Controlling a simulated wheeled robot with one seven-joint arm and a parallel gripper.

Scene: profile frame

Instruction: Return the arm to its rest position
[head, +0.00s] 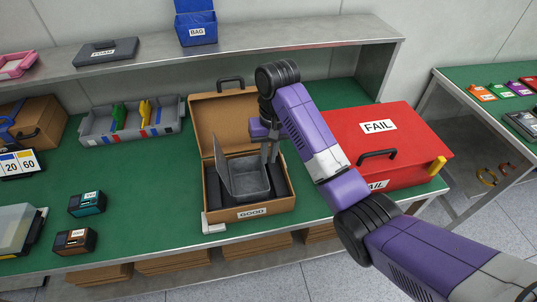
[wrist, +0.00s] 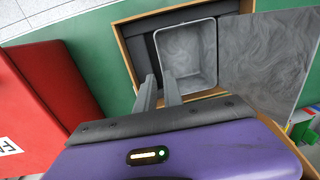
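My arm (head: 310,130) is purple and reaches out over the green-topped table. My gripper (head: 272,152) points down into the open brown case labelled GOOD (head: 251,212). A grey open box with its lid raised (head: 249,182) sits inside the case. In the wrist view my two fingers (wrist: 161,95) are apart, with nothing seen between them. They are beside the near left side of the grey box, which also shows there (wrist: 188,50). I cannot tell whether they touch it.
A red FAIL box (head: 378,142) stands right of the case, close to my arm. A grey tray (head: 130,122) with green and yellow items is at left. A shelf (head: 240,50) holding a blue BAG bin (head: 196,24) runs above the back of the table.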

